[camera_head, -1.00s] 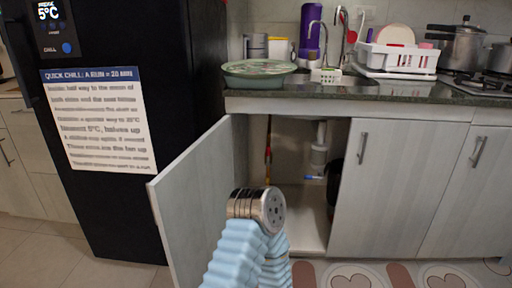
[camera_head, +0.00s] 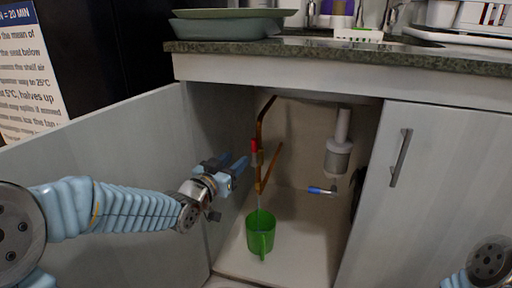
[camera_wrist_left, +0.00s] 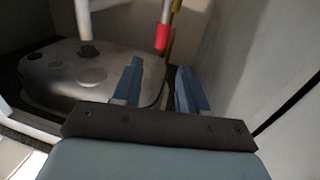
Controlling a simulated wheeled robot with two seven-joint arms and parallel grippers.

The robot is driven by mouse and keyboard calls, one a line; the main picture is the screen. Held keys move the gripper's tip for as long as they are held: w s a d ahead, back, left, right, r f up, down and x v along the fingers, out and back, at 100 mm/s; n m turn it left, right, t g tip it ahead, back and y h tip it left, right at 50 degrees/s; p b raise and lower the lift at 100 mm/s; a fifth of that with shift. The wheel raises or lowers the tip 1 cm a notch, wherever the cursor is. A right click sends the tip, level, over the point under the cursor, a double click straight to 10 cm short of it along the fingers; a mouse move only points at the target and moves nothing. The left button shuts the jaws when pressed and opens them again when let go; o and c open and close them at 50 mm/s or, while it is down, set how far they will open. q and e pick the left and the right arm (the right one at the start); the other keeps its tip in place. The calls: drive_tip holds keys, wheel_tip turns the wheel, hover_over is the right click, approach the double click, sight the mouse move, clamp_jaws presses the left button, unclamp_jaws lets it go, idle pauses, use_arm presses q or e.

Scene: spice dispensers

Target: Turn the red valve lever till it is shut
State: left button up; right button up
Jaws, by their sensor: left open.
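The red valve lever (camera_head: 254,147) stands roughly upright on a copper pipe (camera_head: 262,165) inside the open cabinet under the sink. My left gripper (camera_head: 242,165) is open and empty, just left of the lever and slightly below it, fingers pointing toward the pipe. In the left wrist view the red lever (camera_wrist_left: 162,36) shows just beyond the gap between the two blue fingertips (camera_wrist_left: 160,68), apart from them. A green mug (camera_head: 261,232) stands on the cabinet floor below the pipe, and a faint pale streak shows between them. My right gripper is out of view.
The open cabinet door (camera_head: 120,175) is on the left, the closed door (camera_head: 440,190) on the right. A white drain trap (camera_head: 339,155) and a blue-handled valve (camera_head: 322,191) are right of the pipe. The dark countertop (camera_head: 350,55) lies above.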

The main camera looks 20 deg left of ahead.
sight(253, 144)
use_arm(q)
drive_tip(key=x, duration=1.2)
drive_tip(key=shift+w+f+b, duration=0.1)
drive_tip(key=shift+b, duration=0.2)
clamp_jaws()
